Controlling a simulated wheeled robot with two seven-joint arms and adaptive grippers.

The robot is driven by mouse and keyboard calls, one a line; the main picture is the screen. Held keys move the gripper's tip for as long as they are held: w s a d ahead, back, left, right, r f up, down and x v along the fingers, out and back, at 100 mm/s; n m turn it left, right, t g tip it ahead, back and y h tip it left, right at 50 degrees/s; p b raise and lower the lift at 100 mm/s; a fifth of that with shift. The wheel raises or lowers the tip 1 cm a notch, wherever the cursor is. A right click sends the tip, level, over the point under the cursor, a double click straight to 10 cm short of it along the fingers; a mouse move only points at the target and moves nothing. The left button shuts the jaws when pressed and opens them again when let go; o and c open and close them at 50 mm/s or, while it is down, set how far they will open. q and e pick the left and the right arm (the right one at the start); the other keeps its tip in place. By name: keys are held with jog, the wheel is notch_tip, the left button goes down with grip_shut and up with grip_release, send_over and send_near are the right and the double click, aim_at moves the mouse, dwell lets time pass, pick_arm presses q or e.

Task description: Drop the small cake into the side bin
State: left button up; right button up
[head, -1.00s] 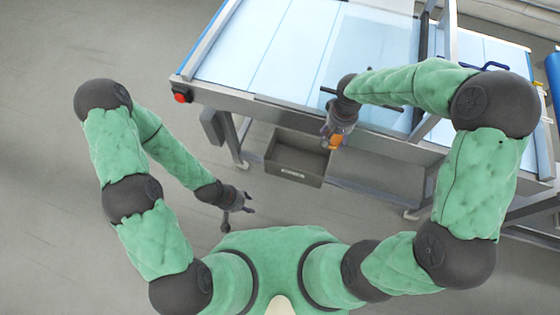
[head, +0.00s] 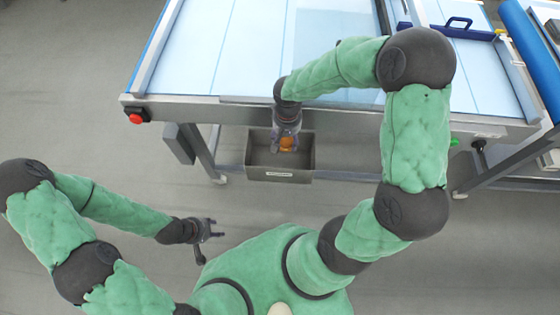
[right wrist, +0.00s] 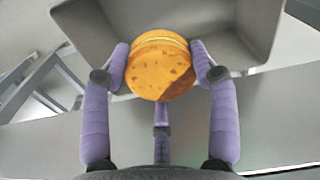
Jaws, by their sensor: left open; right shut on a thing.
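The small cake (head: 287,143) is round and orange-brown. My right gripper (head: 286,138) is shut on it, and the head view shows it over the open grey side bin (head: 261,160). In the right wrist view the cake (right wrist: 160,67) sits between the purple fingers of the right gripper (right wrist: 160,75), with the bin (right wrist: 110,22) beyond it. I cannot tell exactly how high the cake is above the bin floor. My left gripper (head: 210,236) is open and empty, away to the lower left of the bin.
The bin hangs below the front edge of a conveyor table (head: 240,60). A red button (head: 135,118) sits at the table's left corner. A blue-handled item (head: 458,22) lies at the back right. Open grey floor (head: 60,110) is at the left.

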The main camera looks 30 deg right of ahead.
jog(key=shift+f+b, duration=1.2)
jog(key=shift+f, duration=0.85)
jog(key=o, duration=0.9)
jog(key=shift+c, duration=0.2)
jog(key=shift+r, duration=0.1)
notch_tip(320, 180, up, 12)
jog(key=shift+f, duration=0.1)
